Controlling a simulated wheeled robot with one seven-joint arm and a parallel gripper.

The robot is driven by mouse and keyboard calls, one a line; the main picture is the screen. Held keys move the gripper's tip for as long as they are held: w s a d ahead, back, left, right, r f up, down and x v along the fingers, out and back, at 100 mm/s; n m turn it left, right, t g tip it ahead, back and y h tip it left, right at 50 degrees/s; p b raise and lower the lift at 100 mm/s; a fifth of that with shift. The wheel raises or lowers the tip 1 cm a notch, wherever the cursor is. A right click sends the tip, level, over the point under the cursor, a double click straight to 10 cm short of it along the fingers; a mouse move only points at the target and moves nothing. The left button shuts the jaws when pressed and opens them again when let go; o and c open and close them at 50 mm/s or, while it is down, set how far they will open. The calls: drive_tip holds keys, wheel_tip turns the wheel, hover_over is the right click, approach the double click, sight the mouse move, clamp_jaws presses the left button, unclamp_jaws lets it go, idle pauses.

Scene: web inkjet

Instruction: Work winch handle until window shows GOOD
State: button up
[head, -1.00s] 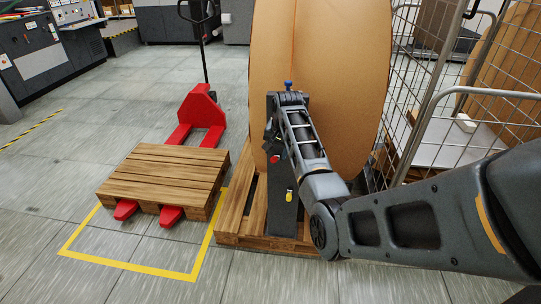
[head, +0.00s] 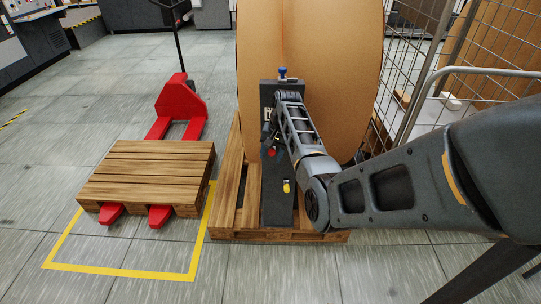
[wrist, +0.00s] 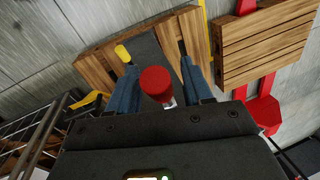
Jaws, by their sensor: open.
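A dark grey post (head: 279,205) stands upright on a wooden pallet in front of a large brown roll. It carries a red knob (head: 271,152), a yellow knob (head: 286,187) and a blue knob (head: 282,72) on top. My gripper (head: 266,138) is at the post, close to the red knob and partly hidden by my arm. In the wrist view, my gripper (wrist: 160,75) is open, its blue-padded fingers on either side of the red knob (wrist: 155,82) with gaps showing. The yellow knob (wrist: 122,53) is beyond the left finger. No window text is readable.
The brown roll (head: 330,60) rises right behind the post. A wire cage cart (head: 430,60) stands to the right. A red pallet jack (head: 181,100) under a wooden pallet (head: 150,165) is to the left, by yellow floor lines. Grey floor in front is clear.

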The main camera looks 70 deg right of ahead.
drive_tip(key=shift+f, duration=0.4)
drive_tip(key=shift+c, duration=0.3)
clamp_jaws()
